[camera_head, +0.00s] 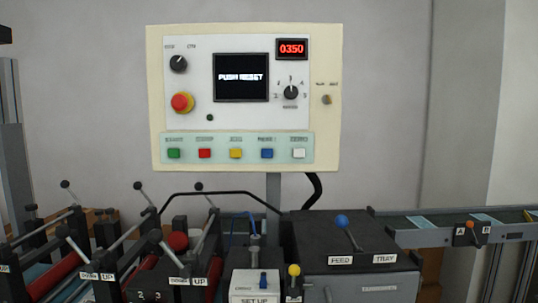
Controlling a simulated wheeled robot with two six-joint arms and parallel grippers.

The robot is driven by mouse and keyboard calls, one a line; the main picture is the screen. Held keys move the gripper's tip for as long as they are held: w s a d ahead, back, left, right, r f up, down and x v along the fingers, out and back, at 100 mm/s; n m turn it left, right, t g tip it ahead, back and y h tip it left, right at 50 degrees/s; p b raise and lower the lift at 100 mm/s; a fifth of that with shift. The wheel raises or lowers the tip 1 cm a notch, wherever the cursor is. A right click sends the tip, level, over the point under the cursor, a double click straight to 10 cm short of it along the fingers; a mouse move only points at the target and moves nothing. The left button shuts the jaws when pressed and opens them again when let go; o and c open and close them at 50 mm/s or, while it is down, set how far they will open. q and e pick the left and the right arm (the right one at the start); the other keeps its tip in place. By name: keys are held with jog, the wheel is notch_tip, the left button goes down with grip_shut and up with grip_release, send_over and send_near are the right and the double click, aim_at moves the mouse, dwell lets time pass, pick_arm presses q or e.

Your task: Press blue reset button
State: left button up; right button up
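The blue button (267,153) sits in a row on the pale green strip (220,158) at the bottom of the control panel (160,60). Its label above is too small to read surely. To its left are a green button (174,153), a red button (205,153) and a yellow button (236,153); a white button (299,153) is to its right. The panel's screen (241,78) reads "PUSH RESET". Nothing covers the blue button. Neither of my grippers is in view.
The panel also has a red emergency knob (182,103), black dials (178,64) and a red "0350" display (292,49). Below stand machine rollers with levers, a "SET UP" box (255,288), a dark feed box (345,240) with a blue-knobbed lever, and a conveyor (440,230) at right.

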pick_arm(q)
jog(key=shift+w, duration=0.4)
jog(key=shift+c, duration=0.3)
